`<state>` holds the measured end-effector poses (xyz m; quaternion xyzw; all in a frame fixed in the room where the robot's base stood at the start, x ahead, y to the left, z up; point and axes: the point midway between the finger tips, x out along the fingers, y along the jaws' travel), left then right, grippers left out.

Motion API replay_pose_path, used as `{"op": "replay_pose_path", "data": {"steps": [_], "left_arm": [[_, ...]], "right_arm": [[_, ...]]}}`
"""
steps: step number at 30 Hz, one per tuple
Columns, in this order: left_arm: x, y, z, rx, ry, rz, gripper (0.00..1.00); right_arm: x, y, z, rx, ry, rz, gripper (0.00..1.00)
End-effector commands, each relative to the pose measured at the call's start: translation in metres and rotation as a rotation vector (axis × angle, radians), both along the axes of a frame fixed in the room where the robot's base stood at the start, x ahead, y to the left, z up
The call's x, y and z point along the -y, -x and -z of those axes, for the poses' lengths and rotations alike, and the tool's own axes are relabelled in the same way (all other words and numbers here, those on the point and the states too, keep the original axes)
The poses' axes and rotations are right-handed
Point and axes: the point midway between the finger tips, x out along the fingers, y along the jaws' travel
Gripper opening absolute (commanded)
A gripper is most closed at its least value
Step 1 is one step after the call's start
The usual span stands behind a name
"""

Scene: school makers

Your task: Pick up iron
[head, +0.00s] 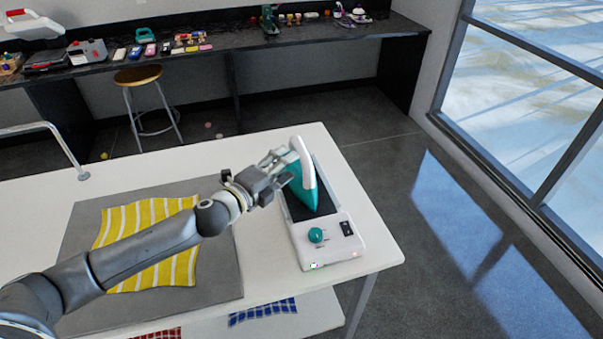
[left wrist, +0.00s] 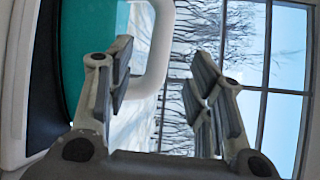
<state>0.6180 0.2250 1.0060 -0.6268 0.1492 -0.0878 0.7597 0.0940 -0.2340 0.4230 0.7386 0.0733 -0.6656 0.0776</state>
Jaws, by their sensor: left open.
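The iron (head: 304,179) has a teal body and a white handle and rests on a white base unit (head: 338,240) with a teal knob, at the right end of the white table. My left gripper (head: 283,165) is open just left of the iron's handle. In the left wrist view the iron's teal side and white handle (left wrist: 158,48) show at the left. The open fingers of the left gripper (left wrist: 160,95) are close to the handle, and one finger overlaps it in the picture. I cannot tell whether they touch. My right gripper does not show.
A grey mat (head: 80,230) with a yellow striped cloth (head: 145,215) lies on the table (head: 365,205), left of the iron. Red and blue checked cloths lie on a lower shelf. A stool (head: 140,78) stands behind. A dark back counter (head: 215,42) holds many items.

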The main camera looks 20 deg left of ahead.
Motion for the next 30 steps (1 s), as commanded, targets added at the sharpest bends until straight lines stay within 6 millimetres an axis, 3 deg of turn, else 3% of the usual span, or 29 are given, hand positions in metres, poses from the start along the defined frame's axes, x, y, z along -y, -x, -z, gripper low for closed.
{"op": "replay_pose_path", "data": {"steps": [7, 18, 24, 30], "left_arm": [[0.008, -0.023, 0.002, -0.001, 0.002, 0.0, 0.49], [0.018, -0.052, 0.004, 0.0, 0.002, -0.001, 0.49], [0.024, -0.07, 0.008, 0.0, 0.002, -0.001, 0.49], [0.025, -0.074, 0.01, -0.001, 0.001, 0.0, 0.49]], "right_arm": [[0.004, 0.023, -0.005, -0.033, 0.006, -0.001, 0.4], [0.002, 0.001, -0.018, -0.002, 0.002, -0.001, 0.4], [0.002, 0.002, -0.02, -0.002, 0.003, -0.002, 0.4], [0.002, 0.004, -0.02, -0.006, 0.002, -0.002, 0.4]]}}
